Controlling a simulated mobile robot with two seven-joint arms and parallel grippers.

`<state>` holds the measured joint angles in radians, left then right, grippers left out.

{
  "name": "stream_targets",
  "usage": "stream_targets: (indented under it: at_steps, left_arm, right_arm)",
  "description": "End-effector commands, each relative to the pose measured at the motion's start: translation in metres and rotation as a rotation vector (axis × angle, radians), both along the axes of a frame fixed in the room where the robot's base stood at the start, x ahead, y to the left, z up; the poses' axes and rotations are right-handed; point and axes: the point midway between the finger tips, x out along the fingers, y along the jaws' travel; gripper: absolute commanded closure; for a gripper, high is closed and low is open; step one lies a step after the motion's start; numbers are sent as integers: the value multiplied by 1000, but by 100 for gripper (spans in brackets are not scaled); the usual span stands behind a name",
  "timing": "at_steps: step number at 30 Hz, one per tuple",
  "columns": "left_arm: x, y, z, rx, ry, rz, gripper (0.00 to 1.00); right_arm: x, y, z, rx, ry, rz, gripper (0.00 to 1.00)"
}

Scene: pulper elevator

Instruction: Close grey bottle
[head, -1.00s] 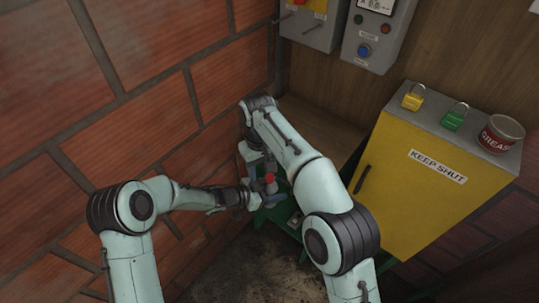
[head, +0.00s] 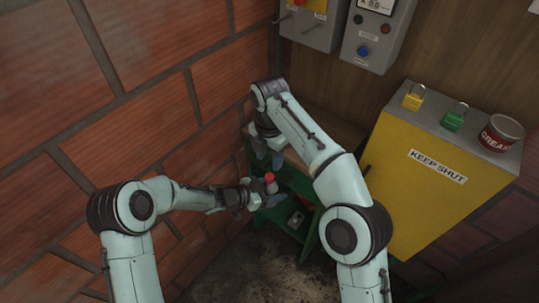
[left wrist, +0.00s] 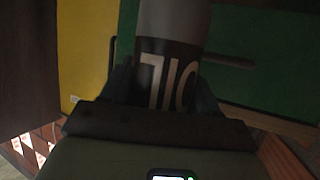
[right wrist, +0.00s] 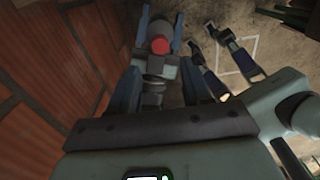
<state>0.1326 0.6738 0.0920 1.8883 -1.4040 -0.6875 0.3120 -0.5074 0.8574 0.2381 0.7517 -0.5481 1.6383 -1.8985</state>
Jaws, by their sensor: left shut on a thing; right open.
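The grey bottle (head: 272,189) with a red cap (head: 269,177) on its top is held by my left gripper (head: 258,195), which is shut around its body. In the left wrist view the bottle (left wrist: 175,25) fills the jaws and its dark label reads OIL, upside down. The right wrist view shows the red cap (right wrist: 160,46) beyond my right fingers. I cannot tell how tightly the cap sits.
A green shelf unit (head: 303,190) with items on it stands just behind the bottle. A brick wall (head: 150,60) is close on the left. A yellow cabinet (head: 420,200) stands on the right, with padlocks and a grease tin (head: 501,133) on top.

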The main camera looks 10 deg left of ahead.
Motion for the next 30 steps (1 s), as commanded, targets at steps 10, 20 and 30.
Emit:
stream_targets:
  at_steps: [10,20,30]
  left_arm:
    - [0,0,1,-1,-2,0,100]
    - [0,0,1,-1,-2,0,100]
    - [0,0,1,-1,-2,0,100]
  right_arm:
    - [0,-1,1,1,-1,26,52]
    - [0,-1,-29,-2,2,26,52]
    - [1,-1,-73,-2,-1,25,52]
